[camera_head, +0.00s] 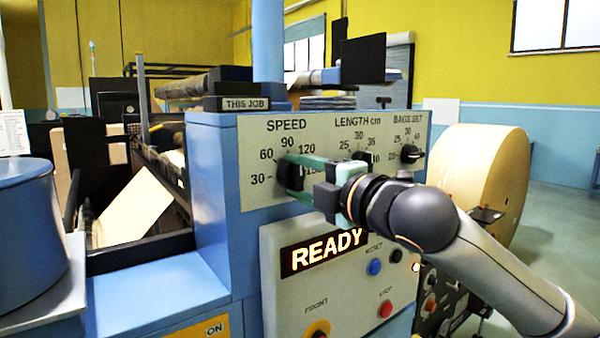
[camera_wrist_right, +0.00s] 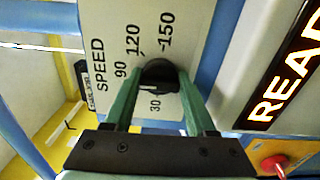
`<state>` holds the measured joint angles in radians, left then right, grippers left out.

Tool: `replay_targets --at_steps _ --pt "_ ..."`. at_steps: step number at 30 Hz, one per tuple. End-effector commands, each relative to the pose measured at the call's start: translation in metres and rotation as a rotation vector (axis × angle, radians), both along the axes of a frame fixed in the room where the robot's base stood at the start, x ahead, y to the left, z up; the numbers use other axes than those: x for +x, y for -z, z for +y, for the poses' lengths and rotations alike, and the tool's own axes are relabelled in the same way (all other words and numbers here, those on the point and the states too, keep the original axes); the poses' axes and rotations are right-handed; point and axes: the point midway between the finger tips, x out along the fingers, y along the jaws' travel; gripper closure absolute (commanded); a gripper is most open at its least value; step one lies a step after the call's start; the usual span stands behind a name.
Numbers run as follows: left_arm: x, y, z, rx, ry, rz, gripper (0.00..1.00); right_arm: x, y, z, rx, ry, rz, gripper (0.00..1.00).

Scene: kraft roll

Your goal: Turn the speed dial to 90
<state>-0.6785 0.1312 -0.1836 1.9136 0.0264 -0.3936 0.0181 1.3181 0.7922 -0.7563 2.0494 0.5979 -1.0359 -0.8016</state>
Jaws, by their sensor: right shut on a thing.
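The black speed dial (camera_head: 291,176) sits on the white scale panel (camera_head: 262,190) under the word SPEED, with marks from 30 to 150 around it. My right gripper (camera_head: 297,170) reaches in from the right and its green fingers are shut on the dial. In the right wrist view, the dial (camera_wrist_right: 158,72) lies between the tips of the two green fingers of the gripper (camera_wrist_right: 160,82). The fingers cover part of the dial and scale, and I cannot tell which number its pointer faces. My left gripper is not in view.
A length dial (camera_head: 361,157) and a bags dial (camera_head: 410,154) are to the right on the same panel. Below is a lit READY display (camera_head: 322,252) with a blue button (camera_head: 375,267) and a red button (camera_head: 385,309). A large kraft roll (camera_head: 475,185) stands behind my right arm.

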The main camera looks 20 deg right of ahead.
Motion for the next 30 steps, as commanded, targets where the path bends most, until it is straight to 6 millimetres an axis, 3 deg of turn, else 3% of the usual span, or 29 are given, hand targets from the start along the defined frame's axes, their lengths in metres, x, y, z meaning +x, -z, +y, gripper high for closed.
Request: replay_targets --at_steps 17,18,25,30 --pt "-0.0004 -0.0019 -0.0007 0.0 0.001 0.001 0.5 0.0 0.0008 0.0002 0.032 0.0 0.013 0.99" --pt "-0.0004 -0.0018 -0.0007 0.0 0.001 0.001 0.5 0.0 0.0008 0.0002 0.032 0.0 0.013 0.4" --pt "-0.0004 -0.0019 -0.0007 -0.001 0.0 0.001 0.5 -0.0001 0.0005 0.0002 0.032 0.0 0.013 0.15" --pt "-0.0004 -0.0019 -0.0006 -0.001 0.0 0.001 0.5 -0.0001 0.0003 0.0002 0.032 0.0 0.012 0.14"
